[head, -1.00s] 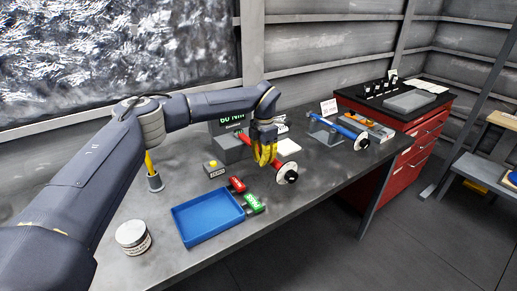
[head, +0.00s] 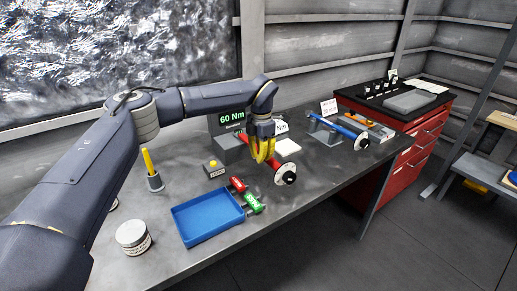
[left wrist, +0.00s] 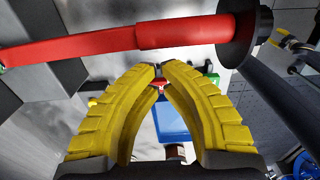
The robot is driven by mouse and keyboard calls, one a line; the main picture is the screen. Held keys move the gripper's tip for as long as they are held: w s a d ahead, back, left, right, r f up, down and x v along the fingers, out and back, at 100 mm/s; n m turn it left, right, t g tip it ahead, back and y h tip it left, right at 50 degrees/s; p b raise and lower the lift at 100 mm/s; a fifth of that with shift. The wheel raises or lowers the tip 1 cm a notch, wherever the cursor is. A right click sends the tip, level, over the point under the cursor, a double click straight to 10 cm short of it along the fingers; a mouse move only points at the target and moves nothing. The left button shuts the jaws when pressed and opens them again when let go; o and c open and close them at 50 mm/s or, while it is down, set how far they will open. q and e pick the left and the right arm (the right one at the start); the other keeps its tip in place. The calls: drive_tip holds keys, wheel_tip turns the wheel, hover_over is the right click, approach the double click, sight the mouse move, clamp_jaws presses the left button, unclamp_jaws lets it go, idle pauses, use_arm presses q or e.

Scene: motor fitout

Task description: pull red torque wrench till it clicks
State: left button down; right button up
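The red torque wrench (head: 275,164) sits at the middle of the bench, with a dark disc at its near end. In the left wrist view its red handle (left wrist: 185,33) crosses the top of the picture. My left gripper (head: 261,160) points down beside the wrench and partly hides it in the head view. In the left wrist view its yellow fingertips (left wrist: 160,68) almost meet, with nothing between them. They lie just below the handle in the picture, not around it; contact cannot be told. A display (head: 232,117) reads 60 Nm. My right gripper is out of view.
A blue wrench (head: 342,127) lies to the right. The bench's front right is clear.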

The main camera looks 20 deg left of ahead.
use_arm(q)
wheel_tip(320, 180, up, 7)
idle(0.7)
